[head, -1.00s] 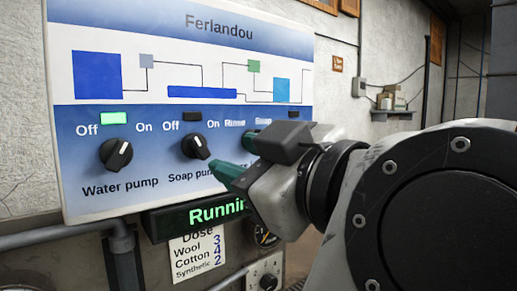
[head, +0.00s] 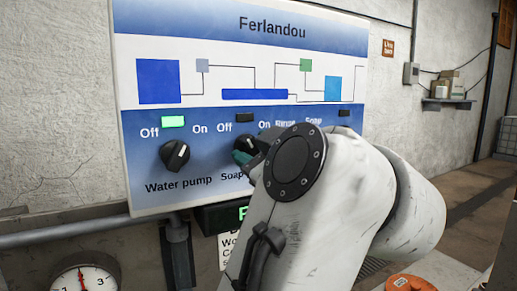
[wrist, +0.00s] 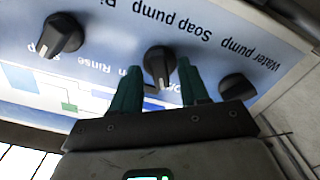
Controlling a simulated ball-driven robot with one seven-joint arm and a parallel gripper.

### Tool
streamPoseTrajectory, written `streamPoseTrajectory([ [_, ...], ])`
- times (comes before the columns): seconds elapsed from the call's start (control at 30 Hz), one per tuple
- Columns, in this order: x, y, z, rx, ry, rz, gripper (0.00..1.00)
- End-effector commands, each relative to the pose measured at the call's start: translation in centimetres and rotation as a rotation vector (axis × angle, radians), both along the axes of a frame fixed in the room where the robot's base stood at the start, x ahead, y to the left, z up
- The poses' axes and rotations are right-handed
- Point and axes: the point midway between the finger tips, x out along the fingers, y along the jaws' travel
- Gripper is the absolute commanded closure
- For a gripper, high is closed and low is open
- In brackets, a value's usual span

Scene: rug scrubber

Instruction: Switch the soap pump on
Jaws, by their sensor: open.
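The soap pump knob (wrist: 160,63) is black with a pale pointer line, on the blue lower band of the control panel (head: 240,70). My gripper (wrist: 158,75) is open, with one green finger on each side of this knob; I cannot tell whether they touch it. In the head view the soap pump knob (head: 246,144) is partly hidden by my gripper and wrist. The soap pump lamp (head: 244,118) above it is dark. In the wrist view, which is upside down, the "Soap pump" label reads above the knob.
The water pump knob (head: 175,155) is beside it on the left, under a lit green lamp (head: 173,121). Another knob (wrist: 62,35) is on the other side. A green-lit display (head: 243,213), mostly hidden, and a gauge (head: 85,280) are lower down.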

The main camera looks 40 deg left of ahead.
Motion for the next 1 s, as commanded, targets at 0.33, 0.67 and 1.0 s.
streamPoseTrajectory([
  [0.33,-0.02,-0.01,0.01,0.000,0.000,0.000,0.85],
  [0.67,-0.03,-0.02,0.00,0.000,0.000,0.001,1.00],
  [1.0,0.14,-0.14,-0.30,0.020,0.054,-0.004,1.00],
])
